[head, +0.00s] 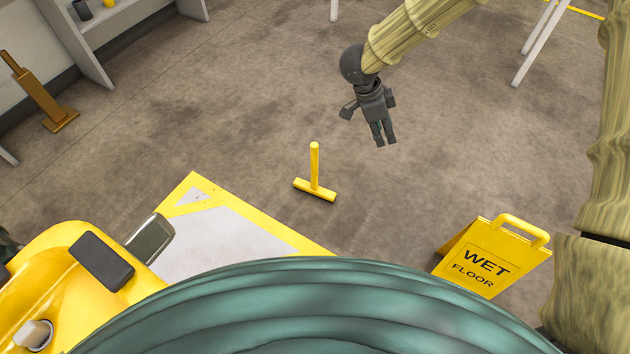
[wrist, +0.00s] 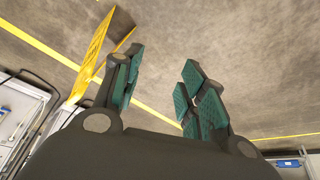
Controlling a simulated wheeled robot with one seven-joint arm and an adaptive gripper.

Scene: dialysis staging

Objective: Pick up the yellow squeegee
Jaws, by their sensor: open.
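I do not make out the squeegee in the wrist view.
A yellow WET FLOOR sign (head: 492,258) stands at the lower right. A yellow-bordered white floor marking (head: 225,240) lies left of the squeegee. A brown post on a base (head: 40,92) and shelving (head: 85,40) are at the upper left. Floor around the squeegee is clear.

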